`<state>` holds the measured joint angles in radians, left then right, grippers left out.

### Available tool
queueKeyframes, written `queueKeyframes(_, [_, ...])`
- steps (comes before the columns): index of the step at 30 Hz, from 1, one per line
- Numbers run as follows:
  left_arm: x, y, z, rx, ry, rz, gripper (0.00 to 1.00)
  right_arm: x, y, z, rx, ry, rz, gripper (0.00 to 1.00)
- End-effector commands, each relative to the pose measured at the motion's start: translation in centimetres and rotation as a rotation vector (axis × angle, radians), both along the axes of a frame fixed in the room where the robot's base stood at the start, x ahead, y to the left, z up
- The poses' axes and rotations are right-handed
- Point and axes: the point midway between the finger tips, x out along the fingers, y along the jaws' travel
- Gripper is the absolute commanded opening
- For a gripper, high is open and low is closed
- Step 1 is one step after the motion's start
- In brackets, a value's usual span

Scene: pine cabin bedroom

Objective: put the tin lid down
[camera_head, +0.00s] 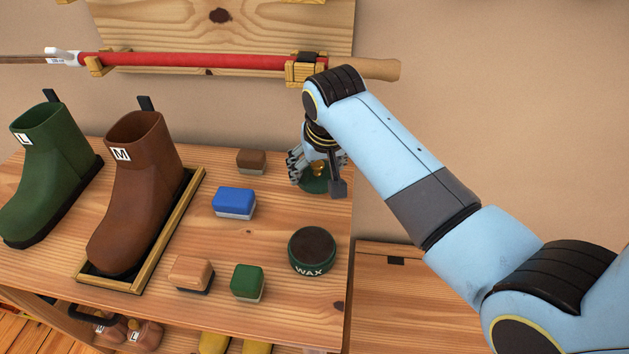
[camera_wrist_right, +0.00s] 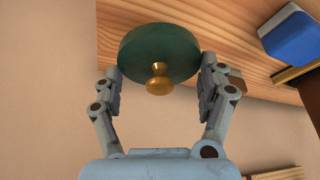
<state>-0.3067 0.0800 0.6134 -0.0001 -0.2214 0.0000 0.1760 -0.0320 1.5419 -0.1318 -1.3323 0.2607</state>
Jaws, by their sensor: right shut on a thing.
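The tin lid is a dark green disc (camera_wrist_right: 143,42) with a brass knob, and it also shows in the head view (camera_head: 312,187). My right gripper (camera_wrist_right: 162,70) is shut on the lid, one finger on each side, and it also shows in the head view (camera_head: 317,170). The lid is over the back right part of the wooden bench top; whether it touches the wood I cannot tell. The round wax tin (camera_head: 312,248) stands uncovered nearer the front, its dark wax showing. My left gripper is not in view.
A brown block (camera_head: 251,161), a blue brush (camera_head: 233,202), a tan brush (camera_head: 191,273) and a green brush (camera_head: 247,281) are left of the tin. A brown boot (camera_head: 137,180) stands in a wooden-framed tray, beside a green boot (camera_head: 45,170). A red shafted tool (camera_head: 190,61) hangs behind.

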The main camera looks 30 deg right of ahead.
Motion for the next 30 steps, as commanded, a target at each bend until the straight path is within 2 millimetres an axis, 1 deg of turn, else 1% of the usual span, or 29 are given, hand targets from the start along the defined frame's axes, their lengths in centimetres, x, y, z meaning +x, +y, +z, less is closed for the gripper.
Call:
queueKeyframes(1, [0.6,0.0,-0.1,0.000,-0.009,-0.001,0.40,0.4,0.1,-0.3,0.000,0.001,0.000,0.54])
queueKeyframes(4, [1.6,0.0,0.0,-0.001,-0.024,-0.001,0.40,0.8,0.2,-0.8,0.000,0.001,0.001,0.54])
queueKeyframes(6, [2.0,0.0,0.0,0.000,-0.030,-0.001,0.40,0.7,0.2,-1.9,0.000,0.004,0.001,0.54])
queueKeyframes(9, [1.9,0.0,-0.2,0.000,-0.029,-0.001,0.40,0.7,0.2,-3.5,0.001,0.004,0.001,0.54])
queueKeyframes(12, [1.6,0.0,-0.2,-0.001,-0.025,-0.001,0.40,0.7,0.2,-4.4,0.000,0.002,0.001,0.54])
queueKeyframes(18, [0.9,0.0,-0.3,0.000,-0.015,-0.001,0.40,0.7,0.2,-4.5,0.000,0.001,0.000,0.54])
queueKeyframes(23, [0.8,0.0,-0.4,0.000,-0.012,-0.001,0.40,0.7,0.1,-4.7,0.000,0.001,0.000,0.54])
queueKeyframes(24, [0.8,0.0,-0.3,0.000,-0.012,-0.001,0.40,0.7,0.1,-4.7,0.000,0.000,0.000,0.79])
queueKeyframes(28, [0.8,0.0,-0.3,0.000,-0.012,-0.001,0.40,0.7,0.1,-4.7,0.000,0.001,0.000,0.96])
queueKeyframes(29, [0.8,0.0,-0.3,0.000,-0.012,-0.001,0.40,0.7,0.1,-4.7,0.000,0.001,0.000,0.99])
queueKeyframes(30, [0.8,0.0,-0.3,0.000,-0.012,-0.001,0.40,0.7,0.1,-4.7,0.000,0.001,0.000,0.99])
